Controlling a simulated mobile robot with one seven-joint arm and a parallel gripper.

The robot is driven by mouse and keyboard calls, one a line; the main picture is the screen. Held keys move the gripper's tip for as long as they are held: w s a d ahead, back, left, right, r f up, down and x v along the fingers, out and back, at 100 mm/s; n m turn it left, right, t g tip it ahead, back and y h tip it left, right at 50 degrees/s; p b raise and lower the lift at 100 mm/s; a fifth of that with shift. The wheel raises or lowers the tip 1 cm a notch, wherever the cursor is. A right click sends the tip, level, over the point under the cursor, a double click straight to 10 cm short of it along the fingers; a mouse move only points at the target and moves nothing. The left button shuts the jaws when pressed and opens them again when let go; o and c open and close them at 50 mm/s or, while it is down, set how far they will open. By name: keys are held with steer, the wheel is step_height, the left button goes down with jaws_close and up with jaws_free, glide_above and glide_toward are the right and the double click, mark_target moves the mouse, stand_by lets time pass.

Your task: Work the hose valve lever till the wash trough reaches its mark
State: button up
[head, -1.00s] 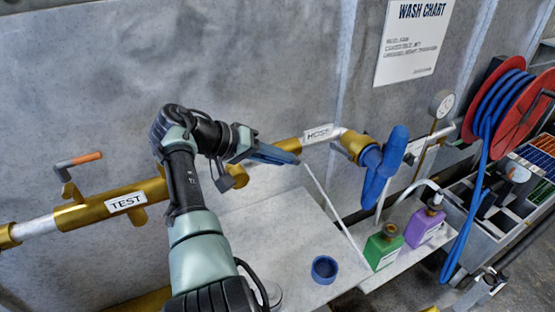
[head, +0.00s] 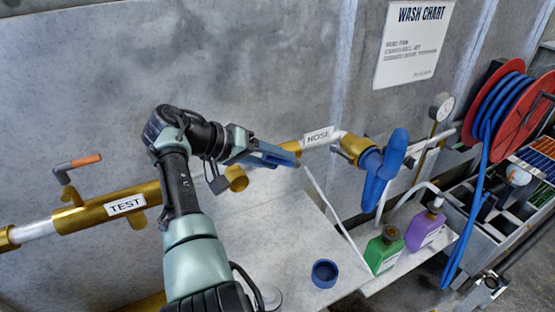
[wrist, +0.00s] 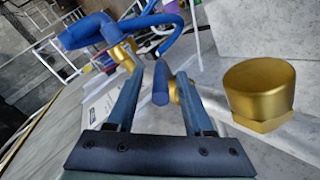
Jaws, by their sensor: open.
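My gripper (head: 284,158) is at the brass pipe with the HOSE label (head: 318,136). In the wrist view my gripper (wrist: 158,82) is open, one finger on each side of a rounded blue handle (wrist: 161,84). A small brass part shows just behind this handle, which looks like the hose valve lever; I cannot tell whether a finger touches it. In the head view my gripper hides most of that spot. A blue fitting (head: 371,172) with a brass collar sits at the pipe's right end. I cannot make out the wash trough's mark.
A large brass hex cap (wrist: 260,92) stands close right of my fingers. The TEST pipe (head: 95,212) has an orange-tipped lever (head: 85,160). A blue cup (head: 324,272), a green bottle (head: 383,250) and a purple bottle (head: 426,229) stand below. A red hose reel (head: 521,128) is at right.

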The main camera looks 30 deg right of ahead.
steer(key=b+v, duration=0.3)
steer(key=v, duration=0.9)
